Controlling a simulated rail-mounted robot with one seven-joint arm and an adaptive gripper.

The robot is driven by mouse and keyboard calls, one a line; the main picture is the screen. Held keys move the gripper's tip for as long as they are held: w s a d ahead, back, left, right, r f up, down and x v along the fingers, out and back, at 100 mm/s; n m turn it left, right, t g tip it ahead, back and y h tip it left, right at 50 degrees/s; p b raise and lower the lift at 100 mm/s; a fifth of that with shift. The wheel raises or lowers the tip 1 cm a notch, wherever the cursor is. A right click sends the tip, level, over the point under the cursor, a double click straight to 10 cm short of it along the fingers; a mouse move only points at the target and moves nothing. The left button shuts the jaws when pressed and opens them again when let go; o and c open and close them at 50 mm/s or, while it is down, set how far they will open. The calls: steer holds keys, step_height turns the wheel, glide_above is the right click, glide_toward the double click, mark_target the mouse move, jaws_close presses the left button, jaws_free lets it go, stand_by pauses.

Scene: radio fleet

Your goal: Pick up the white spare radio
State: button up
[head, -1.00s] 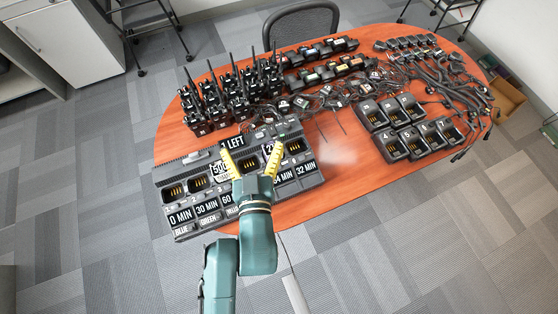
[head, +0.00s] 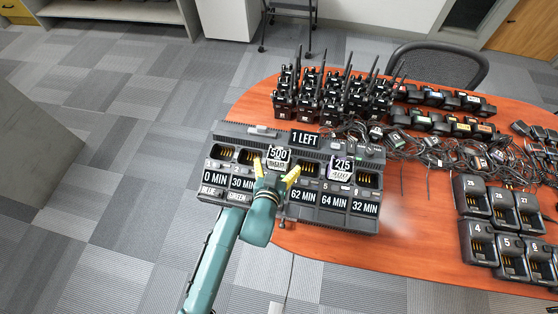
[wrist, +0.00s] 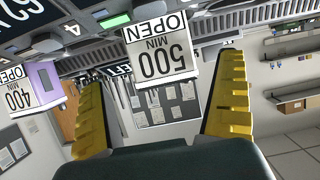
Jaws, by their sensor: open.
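A white block marked 500 (head: 278,160) sits in a middle bay of the dark multi-bay charger (head: 230,148); I take it for the white spare radio. Contact is not visible. The lower part of the block's bay is hidden by my gripper.
A pale purple-edged block (head: 341,168) stands in another bay to the right; it shows in the wrist view (wrist: 42,85) too. Black radios with antennas (head: 330,95) stand behind the charger. Cables (head: 430,150) and single chargers (head: 490,215) lie right.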

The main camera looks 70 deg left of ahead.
mark_target(277, 163)
steer(key=x, duration=0.1)
steer(key=b+x, duration=0.1)
steer(key=x, duration=0.2)
steer(key=shift+s+a+f, duration=0.1)
steer(key=shift+s+f, duration=0.1)
steer(key=shift+f, duration=0.25)
steer(key=shift+w+a+f, duration=0.15)
steer(key=shift+w+a, duration=0.1)
steer(key=shift+a, duration=0.05)
steer(key=c, duration=1.3)
